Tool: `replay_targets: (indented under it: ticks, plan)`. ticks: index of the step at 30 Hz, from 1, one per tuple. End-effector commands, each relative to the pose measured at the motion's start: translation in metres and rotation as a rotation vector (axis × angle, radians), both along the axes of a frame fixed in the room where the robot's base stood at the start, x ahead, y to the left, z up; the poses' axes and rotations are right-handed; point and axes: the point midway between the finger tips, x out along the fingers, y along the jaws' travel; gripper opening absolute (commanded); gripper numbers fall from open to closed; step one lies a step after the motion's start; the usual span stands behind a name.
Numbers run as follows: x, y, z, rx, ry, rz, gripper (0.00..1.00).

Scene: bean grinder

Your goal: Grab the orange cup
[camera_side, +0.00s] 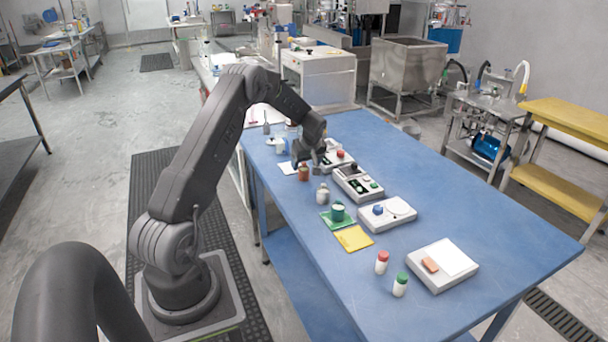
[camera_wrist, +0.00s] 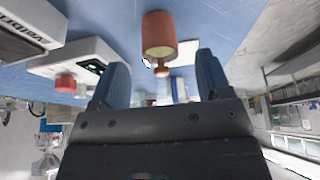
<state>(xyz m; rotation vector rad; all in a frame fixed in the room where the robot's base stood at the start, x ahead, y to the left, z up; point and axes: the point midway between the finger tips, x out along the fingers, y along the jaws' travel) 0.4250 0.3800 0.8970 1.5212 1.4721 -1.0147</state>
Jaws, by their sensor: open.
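The orange cup (camera_side: 303,173), a small brownish-orange cylinder, stands on the blue table near its left edge in the side view. In the wrist view the orange cup (camera_wrist: 159,36) is at the top centre, beyond the fingertips and in line with the gap between them. My gripper (camera_side: 311,157) hangs just above and behind the cup in the side view. In the wrist view my gripper (camera_wrist: 160,72) has its two fingers spread apart with nothing held between them. From the side view I cannot tell the exact distance between fingers and cup.
A grey device (camera_side: 357,183) and one with a red knob (camera_side: 336,157) stand right of the cup. A grey bottle (camera_side: 322,194) and a green cup (camera_side: 337,211) are nearer the camera.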

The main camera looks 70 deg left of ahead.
Motion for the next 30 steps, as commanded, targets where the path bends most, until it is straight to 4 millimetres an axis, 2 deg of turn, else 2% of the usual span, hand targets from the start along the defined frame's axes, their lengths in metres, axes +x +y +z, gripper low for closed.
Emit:
replay_targets:
  ticks: [9, 19, 30]
  plan:
    - [0.0, 0.019, -0.039, -0.001, 0.001, -0.001, 0.71]
    - [0.0, 0.022, -0.044, -0.001, 0.0, -0.002, 0.7]
    - [0.0, 0.021, -0.044, -0.001, 0.0, -0.002, 0.34]
